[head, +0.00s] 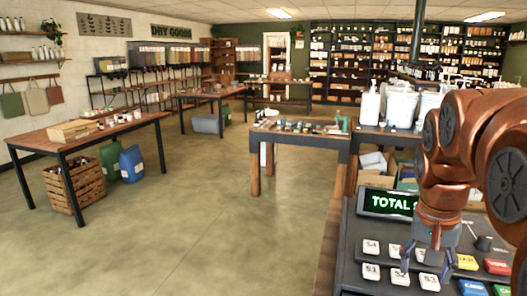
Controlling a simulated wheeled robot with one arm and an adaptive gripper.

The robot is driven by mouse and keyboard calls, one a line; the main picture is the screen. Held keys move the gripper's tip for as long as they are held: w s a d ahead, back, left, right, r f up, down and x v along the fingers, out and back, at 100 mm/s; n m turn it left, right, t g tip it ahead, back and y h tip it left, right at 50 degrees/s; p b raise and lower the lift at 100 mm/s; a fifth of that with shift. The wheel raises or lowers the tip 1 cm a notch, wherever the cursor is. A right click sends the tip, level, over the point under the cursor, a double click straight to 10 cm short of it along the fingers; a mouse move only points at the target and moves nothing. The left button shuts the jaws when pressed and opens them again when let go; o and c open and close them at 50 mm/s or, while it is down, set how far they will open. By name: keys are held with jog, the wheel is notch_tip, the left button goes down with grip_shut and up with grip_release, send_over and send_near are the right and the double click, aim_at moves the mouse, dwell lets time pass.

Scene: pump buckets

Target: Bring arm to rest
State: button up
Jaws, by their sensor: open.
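My copper-coloured arm (460,130) comes in from the right edge and bends down in front of the counter. My gripper (426,266) points down over the keypad of a dark till, its two dark fingers apart and nothing seen between them. Key S3 shows between and just below the fingers. I cannot tell whether the fingertips touch the keys. My arm and gripper hide part of the till's green lit display (388,202), which reads "TOTAL" before it is cut off.
White buckets (401,106) and a white pump bottle (370,106) stand on the table behind the till. A smaller table (300,141) with small items is left of it. A wooden table (90,133) stands far left. The floor (220,220) between is clear.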

jog(key=s+a+f+n+p, duration=0.1)
jog(key=s+a+f+n, duration=0.1)
jog(key=s, duration=0.4)
jog(key=s+a+f+n+g+y+p, duration=0.1)
jog(key=s+a+f+n, duration=0.1)
jog(key=s+a+f, duration=0.2)
jog(key=s+a+f+n+g+p, duration=0.1)
jog(key=s+a+f+n+p, duration=0.1)
jog(key=s+a, duration=0.5)
jog(key=shift+s+f, duration=0.7)
jog(key=shift+s, duration=0.45)
